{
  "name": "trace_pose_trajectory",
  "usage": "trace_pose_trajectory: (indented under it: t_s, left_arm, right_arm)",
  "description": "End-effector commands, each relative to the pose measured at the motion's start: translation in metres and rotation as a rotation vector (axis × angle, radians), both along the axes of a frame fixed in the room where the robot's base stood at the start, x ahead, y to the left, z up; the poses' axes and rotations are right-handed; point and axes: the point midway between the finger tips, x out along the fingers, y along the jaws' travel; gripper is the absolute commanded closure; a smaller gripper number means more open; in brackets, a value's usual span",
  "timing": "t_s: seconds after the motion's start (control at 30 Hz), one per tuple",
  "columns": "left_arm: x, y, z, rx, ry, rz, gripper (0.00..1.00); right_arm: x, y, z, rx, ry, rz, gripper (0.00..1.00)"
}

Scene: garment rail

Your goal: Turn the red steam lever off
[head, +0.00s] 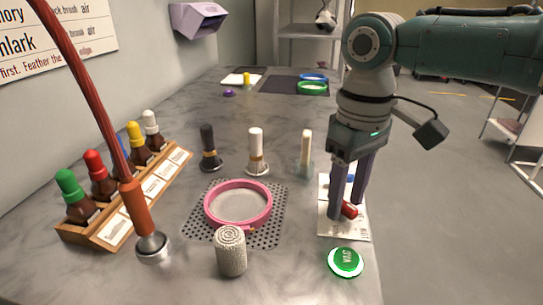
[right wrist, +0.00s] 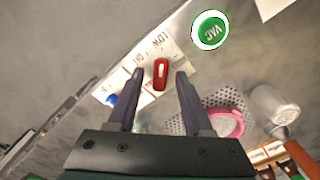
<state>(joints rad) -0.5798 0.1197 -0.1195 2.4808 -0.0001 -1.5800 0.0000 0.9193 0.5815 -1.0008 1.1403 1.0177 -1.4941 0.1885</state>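The red steam lever (head: 349,209) sits on a white label plate (head: 345,232) at the right edge of the table. In the right wrist view the red lever (right wrist: 160,74) stands beside printed words, one reading LOW. My right gripper (head: 347,211) points down over the plate from above. In the right wrist view its fingers (right wrist: 159,75) are apart, one on each side of the lever, with gaps showing between. Whether the tips are level with the lever is hard to tell. My left gripper is not in view.
A green VAC button (head: 346,262) lies in front of the plate. A blue knob (right wrist: 111,100) is on the same plate. A pink hoop (head: 238,205) on a perforated mat, a rolled cloth (head: 231,252) and a hanging red hose (head: 90,90) stand to the left.

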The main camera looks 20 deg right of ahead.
Motion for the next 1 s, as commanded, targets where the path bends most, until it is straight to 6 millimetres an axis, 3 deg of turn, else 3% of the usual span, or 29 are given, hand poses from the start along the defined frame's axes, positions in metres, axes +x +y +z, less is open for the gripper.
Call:
trace_pose_trajectory:
  t_s: [0.03,0.43,1.0]
  left_arm:
    - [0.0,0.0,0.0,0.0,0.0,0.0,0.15]
    - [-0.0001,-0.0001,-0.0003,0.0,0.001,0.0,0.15]
    - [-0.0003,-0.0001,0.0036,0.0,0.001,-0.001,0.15]
  right_arm:
    - [0.0,0.0,0.0001,0.0,0.0,0.0,0.56]
    - [-0.0001,-0.0001,0.0003,0.0,0.0,0.0,1.0]
    - [-0.0003,-0.0002,0.0014,0.0,0.001,0.034,1.0]
